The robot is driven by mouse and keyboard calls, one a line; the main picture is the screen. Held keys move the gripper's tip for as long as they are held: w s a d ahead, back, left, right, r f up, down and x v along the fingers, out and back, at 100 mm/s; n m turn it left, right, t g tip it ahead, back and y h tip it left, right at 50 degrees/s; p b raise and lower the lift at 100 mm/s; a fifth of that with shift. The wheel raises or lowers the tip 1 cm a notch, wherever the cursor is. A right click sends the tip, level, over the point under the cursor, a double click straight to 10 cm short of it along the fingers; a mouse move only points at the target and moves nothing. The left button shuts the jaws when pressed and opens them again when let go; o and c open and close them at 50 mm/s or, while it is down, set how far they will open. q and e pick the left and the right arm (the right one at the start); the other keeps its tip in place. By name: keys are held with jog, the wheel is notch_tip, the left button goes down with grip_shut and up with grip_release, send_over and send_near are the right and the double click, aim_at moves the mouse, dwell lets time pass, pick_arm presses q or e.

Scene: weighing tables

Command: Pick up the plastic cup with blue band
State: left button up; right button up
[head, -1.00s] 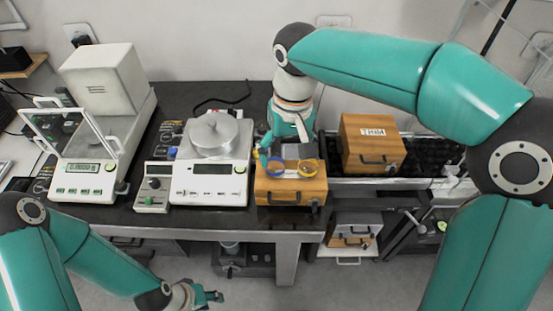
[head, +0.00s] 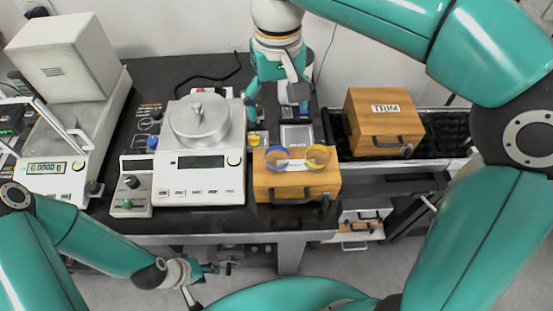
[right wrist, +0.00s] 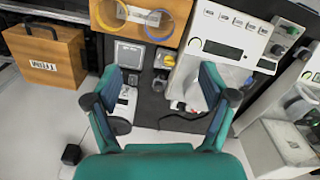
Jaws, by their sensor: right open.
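The clear plastic cup with a blue band (head: 270,163) stands at the left on top of a wooden box (head: 298,187). A similar cup with a yellow band (head: 317,156) stands to its right. In the right wrist view the blue band (right wrist: 188,46) shows at the top, right of the yellow band (right wrist: 106,18). My right gripper (head: 279,106) is open and empty, pointing down behind the cups and apart from them. Its spread fingers (right wrist: 160,78) show in the right wrist view. My left gripper (head: 207,281) is low in front of the table, fingers apart and empty.
A balance with a lidded pan (head: 205,170) stands left of the wooden box. A small control box (head: 132,188) and an enclosed balance (head: 60,165) stand further left. A wooden TRIM box (head: 383,125) is at right.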

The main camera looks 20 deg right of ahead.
send_near(277, 158)
jog(key=shift+s+a+f+b, duration=0.15)
jog(key=shift+s+f+b, duration=0.25)
jog(key=shift+s+f, duration=0.35)
jog(key=shift+s+a+f+p, duration=0.1)
jog(key=shift+f+p, duration=0.25)
jog(key=shift+f, duration=2.6)
jog(key=c, duration=1)
